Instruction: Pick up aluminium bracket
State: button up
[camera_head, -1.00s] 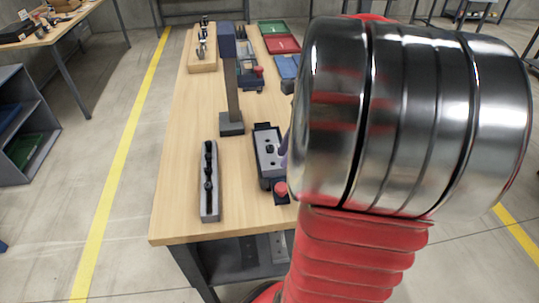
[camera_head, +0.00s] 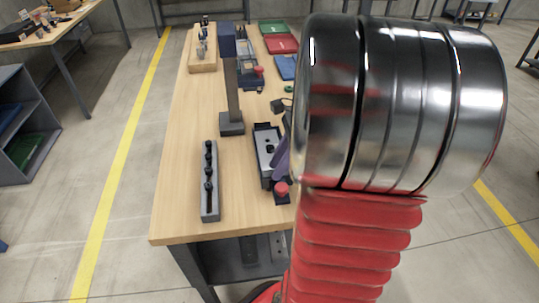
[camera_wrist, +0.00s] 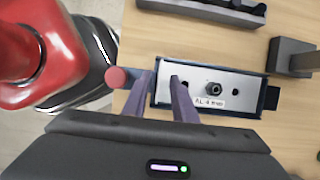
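A light grey metal plate (camera_wrist: 205,82) with dark holes and a central hex fastener lies in a dark-framed fixture (camera_wrist: 262,78); it looks like the aluminium bracket. A small label on it seems to begin "AL". In the head view the plate (camera_head: 265,140) is near the table's front, partly hidden by my arm. My gripper (camera_wrist: 162,77) is open, its two purple-grey fingers apart at the plate's left end in the wrist view. Nothing shows held between them. Whether they touch the plate cannot be told. In the head view a finger (camera_head: 281,160) shows beside the fixture's right side.
A red knob (camera_head: 282,188) stands at the fixture's front, close to my fingers. A grey post (camera_head: 232,95) rises behind it. A grey rack with black pegs (camera_head: 210,185) lies to the left. Bins and a wooden block (camera_head: 203,66) sit further back. Bare wood lies between rack and fixture.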

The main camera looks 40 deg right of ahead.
jog(key=shift+c, duration=0.6)
grip_shut()
jog(key=shift+r, duration=0.15)
notch_tip(320, 180, up, 10)
dwell(0.4)
dwell(0.4)
